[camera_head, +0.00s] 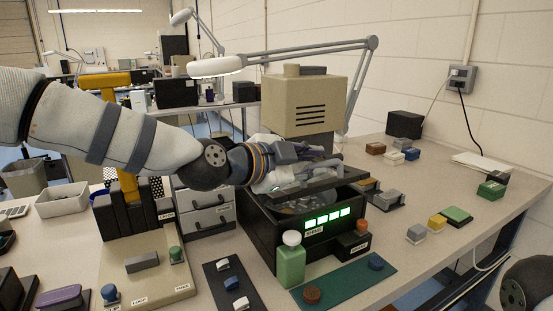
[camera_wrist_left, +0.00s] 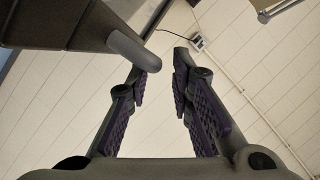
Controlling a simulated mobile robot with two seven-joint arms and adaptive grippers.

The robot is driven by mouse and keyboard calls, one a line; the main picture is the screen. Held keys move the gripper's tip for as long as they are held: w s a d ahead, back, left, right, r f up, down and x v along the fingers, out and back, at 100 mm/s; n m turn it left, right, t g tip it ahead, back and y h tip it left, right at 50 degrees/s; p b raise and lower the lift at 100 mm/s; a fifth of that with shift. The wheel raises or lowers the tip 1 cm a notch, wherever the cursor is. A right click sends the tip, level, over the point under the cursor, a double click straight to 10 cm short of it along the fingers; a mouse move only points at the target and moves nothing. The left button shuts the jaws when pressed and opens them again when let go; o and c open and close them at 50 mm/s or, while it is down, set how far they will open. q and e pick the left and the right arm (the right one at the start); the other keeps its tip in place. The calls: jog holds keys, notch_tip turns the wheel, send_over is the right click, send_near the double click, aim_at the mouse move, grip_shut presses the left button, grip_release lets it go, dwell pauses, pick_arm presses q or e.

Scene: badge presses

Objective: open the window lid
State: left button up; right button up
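The black press box (camera_head: 258,226) stands on the bench with several lit green squares on its front. Its dark window lid (camera_head: 318,184) is tilted up above the box, leaving a gap through which the inside partly shows. My left gripper (camera_head: 318,163) is just above the lid, overlapping its upper side; contact is unclear. A dark part with a rounded grey end (camera_wrist_left: 128,47) lies beside the left fingertip, probably belonging to the press. My right gripper is out of view.
A green bottle (camera_head: 291,263) stands before the box, beside a green mat (camera_head: 345,284). A beige press head (camera_head: 302,102) rises behind the lid. Grey drawers (camera_head: 207,217) stand left. Small blocks (camera_head: 437,223) lie on the right bench, with clear surface around them.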

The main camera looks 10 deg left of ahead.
pick_arm(q)
jog(key=v, duration=0.1)
jog(key=p+v, duration=0.1)
jog(key=v, duration=0.2)
jog(key=shift+s+r, duration=0.1)
jog(key=shift+r, duration=0.2)
jog(key=v, duration=0.5)
jog(key=shift+s+a+f+p, duration=0.15)
jog(key=shift+s+f+p, duration=0.1)
jog(key=shift+p, duration=0.05)
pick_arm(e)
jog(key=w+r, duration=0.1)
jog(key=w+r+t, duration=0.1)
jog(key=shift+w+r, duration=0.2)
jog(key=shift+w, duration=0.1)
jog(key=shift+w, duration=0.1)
